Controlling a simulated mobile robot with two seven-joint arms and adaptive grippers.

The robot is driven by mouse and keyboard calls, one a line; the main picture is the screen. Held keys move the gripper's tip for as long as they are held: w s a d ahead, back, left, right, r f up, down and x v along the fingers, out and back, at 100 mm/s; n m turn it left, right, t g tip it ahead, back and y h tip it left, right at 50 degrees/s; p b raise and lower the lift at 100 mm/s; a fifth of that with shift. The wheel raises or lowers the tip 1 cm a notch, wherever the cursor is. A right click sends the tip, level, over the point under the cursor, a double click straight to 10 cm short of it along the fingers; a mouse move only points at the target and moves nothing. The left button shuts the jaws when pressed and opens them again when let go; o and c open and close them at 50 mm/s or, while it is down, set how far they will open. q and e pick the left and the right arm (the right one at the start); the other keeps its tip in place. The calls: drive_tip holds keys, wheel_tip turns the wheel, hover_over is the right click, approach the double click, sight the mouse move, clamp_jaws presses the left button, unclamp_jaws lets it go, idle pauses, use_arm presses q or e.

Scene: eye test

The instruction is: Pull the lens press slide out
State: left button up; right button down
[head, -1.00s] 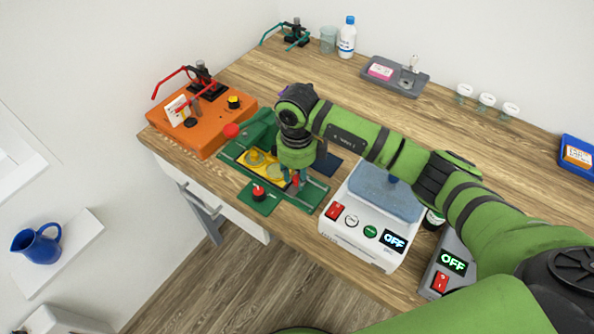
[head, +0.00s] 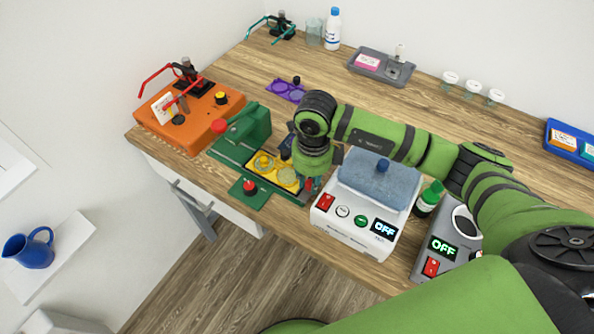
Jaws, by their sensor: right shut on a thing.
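The lens press is a green frame (head: 248,129) with rails, standing near the table's front edge in the head view. Its yellow slide (head: 264,172), with round seats, lies between the rails and reaches out to the right of the green press head. My right gripper (head: 307,185) points down at the slide's right end, near the right end of the rails. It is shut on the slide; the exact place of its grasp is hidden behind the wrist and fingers. A red knob (head: 250,186) stands on a green plate at the front of the press. My left gripper is out of view.
An orange box (head: 200,124) stands close on the left of the press. A white device (head: 346,224) with a blue-grey top stands close on the right, near my wrist. A purple plate (head: 281,91) lies behind. The table's middle back is free.

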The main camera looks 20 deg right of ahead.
drive_tip(key=c, duration=1.3)
unclamp_jaws()
drive_tip(key=shift+s+d, duration=0.1)
drive_tip(key=shift+c, duration=0.2)
drive_tip(key=shift+r, duration=0.3)
wheel_tip(320, 180, up, 11)
drive_tip(key=shift+r, duration=0.2)
